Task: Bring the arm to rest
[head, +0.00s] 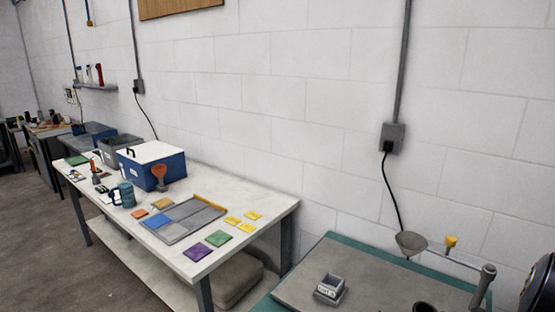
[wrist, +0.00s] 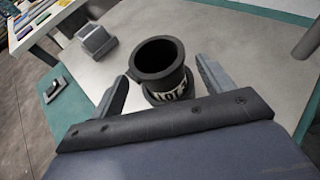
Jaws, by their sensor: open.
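My gripper (wrist: 162,70) is open in the wrist view, with one grey finger on each side of a dark round cup (wrist: 158,55). The cup stands upright on the grey work surface and has a pale label low on its front, only partly readable. I cannot tell whether either finger touches it. In the head view my gripper cannot be made out. A dark round rim (head: 425,307) at the bottom edge there may be the same cup.
A grey square holder (head: 330,287) stands on the grey, green-edged bench (head: 300,288). A grey post (head: 484,285) with a side arm carrying a cone dish (head: 410,243) rises at right. A white table (head: 170,255) at left holds a blue box (head: 150,168), mug and coloured tiles.

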